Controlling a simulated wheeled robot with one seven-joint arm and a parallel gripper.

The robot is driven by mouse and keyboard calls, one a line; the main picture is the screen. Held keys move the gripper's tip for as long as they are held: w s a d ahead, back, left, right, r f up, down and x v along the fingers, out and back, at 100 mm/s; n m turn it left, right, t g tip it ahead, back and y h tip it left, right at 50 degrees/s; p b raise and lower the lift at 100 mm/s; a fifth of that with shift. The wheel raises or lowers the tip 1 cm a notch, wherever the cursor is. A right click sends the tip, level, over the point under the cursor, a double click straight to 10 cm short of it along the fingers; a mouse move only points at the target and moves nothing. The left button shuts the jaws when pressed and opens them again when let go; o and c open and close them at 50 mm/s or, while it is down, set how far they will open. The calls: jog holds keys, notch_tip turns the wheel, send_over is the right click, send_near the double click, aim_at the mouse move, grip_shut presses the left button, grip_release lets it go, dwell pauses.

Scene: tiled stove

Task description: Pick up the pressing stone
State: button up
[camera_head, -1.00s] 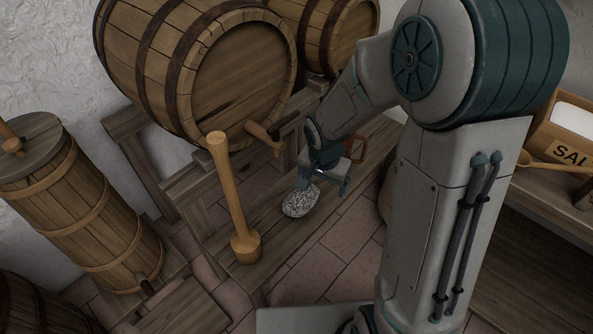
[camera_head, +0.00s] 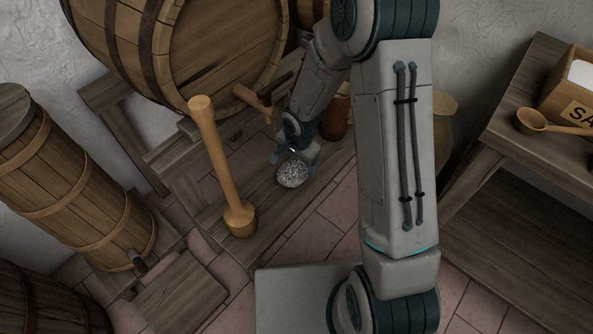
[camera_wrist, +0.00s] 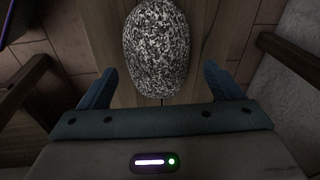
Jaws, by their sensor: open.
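The pressing stone (camera_head: 292,173) is a speckled grey, rounded stone lying on a low wooden bench (camera_head: 265,205) in the head view. In the wrist view the stone (camera_wrist: 156,45) lies just ahead of my gripper, centred between the lines of its two blue fingers. My gripper (camera_head: 294,156) is at the stone's far side in the head view, with its fingers pointing down. It also shows in the wrist view (camera_wrist: 160,85), with the fingers wide apart and nothing held. I cannot tell whether a finger touches the stone.
A wooden masher (camera_head: 222,165) stands upright on the bench left of the stone. A large barrel (camera_head: 215,60) with a tap is behind. A brown jug (camera_head: 337,118) stands right of my gripper. A tall churn (camera_head: 70,190) is at left, a salt box (camera_head: 570,95) at right.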

aim_at(297, 163)
jog(key=f+b, duration=0.2)
jog(key=f, duration=0.1)
jog(key=w+f+b, duration=0.1)
jog(key=f, duration=0.1)
jog(key=shift+d+f, duration=0.1)
jog(key=shift+f, duration=0.05)
jog(key=c, duration=1.7)
jog(key=shift+r, duration=0.2)
